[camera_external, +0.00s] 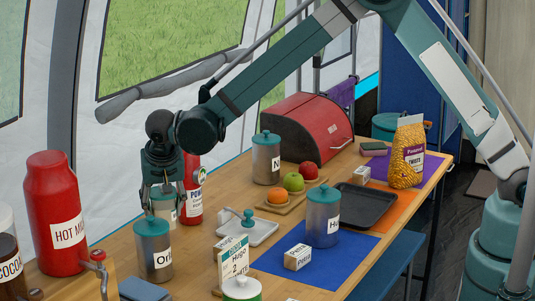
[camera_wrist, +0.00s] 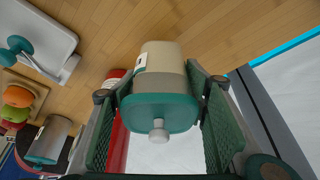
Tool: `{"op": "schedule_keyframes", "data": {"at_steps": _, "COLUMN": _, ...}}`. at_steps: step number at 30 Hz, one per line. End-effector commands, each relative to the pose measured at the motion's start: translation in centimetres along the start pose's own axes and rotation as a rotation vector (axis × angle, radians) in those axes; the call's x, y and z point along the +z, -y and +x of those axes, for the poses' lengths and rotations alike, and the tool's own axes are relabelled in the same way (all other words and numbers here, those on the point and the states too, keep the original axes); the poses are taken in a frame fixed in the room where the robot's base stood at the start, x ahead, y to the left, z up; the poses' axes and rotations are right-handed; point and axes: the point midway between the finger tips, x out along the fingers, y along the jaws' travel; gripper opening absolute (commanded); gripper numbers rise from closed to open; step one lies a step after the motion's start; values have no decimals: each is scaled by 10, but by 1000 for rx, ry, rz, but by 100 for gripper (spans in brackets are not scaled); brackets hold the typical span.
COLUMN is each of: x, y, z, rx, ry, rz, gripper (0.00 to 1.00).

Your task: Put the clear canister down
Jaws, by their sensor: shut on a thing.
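The clear canister (camera_external: 166,208) has a teal lid and a white label. It is between the fingers of my gripper (camera_external: 163,197), behind the grey canister labelled "Or" (camera_external: 155,262). In the wrist view the canister (camera_wrist: 160,62) lies between both green finger pads, lid towards the camera, and my gripper (camera_wrist: 160,88) is shut on it. Its base is over the wooden table (camera_external: 205,237). I cannot tell whether the base touches the wood. In the external view its lower part is partly hidden by the "Or" canister.
A red bottle (camera_external: 191,190) stands close to the right of the held canister. A red "HOT MI" container (camera_external: 57,215) stands at the left. A white tray (camera_external: 254,231) with a teal-knobbed tool is to the right. Bare wood shows between the "Or" canister and this tray.

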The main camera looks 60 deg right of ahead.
Motion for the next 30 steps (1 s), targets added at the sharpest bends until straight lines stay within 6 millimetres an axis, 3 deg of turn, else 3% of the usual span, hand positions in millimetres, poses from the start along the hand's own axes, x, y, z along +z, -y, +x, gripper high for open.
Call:
{"op": "schedule_keyframes", "data": {"at_steps": 8, "x": 1, "y": 0, "z": 2, "rx": 0, "ry": 0, "rz": 0, "gripper": 25}}
{"op": "schedule_keyframes", "data": {"at_steps": 19, "x": 13, "y": 0, "z": 32, "rx": 0, "ry": 0, "rz": 0, "gripper": 25}}
{"op": "schedule_keyframes", "data": {"at_steps": 30, "x": 14, "y": 0, "z": 34, "rx": 0, "ry": 0, "rz": 0, "gripper": 25}}
